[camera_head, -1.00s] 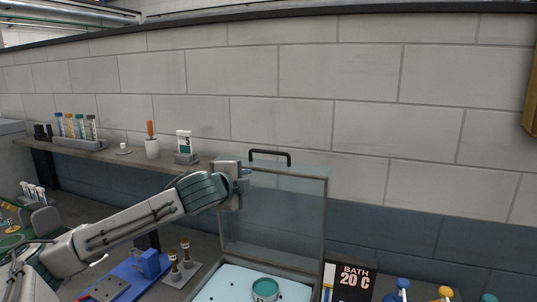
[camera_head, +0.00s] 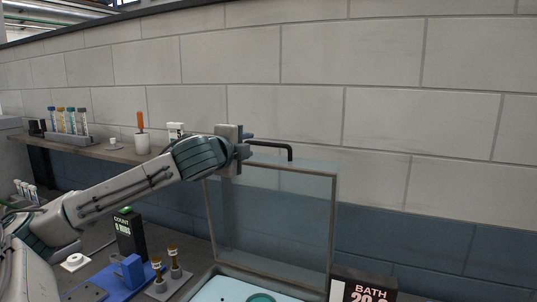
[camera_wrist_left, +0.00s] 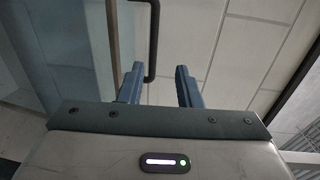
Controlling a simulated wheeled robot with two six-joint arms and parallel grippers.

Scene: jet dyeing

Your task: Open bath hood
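The bath hood (camera_head: 275,215) is a clear, framed panel standing upright at the back of the bath (camera_head: 215,287). Its black bar handle (camera_head: 272,144) is on the top edge. My left gripper (camera_head: 248,144) is at the left end of this handle. In the left wrist view the fingers of my left gripper (camera_wrist_left: 160,80) are apart, with the handle (camera_wrist_left: 151,40) showing between and beyond them, closer to the left finger. I cannot tell whether they touch it. My right gripper is out of view.
A black bath temperature sign (camera_head: 362,285) stands right of the bath. A blue stand (camera_head: 128,272), small brass-topped pieces (camera_head: 174,262) and a black count display (camera_head: 130,235) are left of it. A wall shelf (camera_head: 95,150) holds bottles and a cup (camera_head: 142,144).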

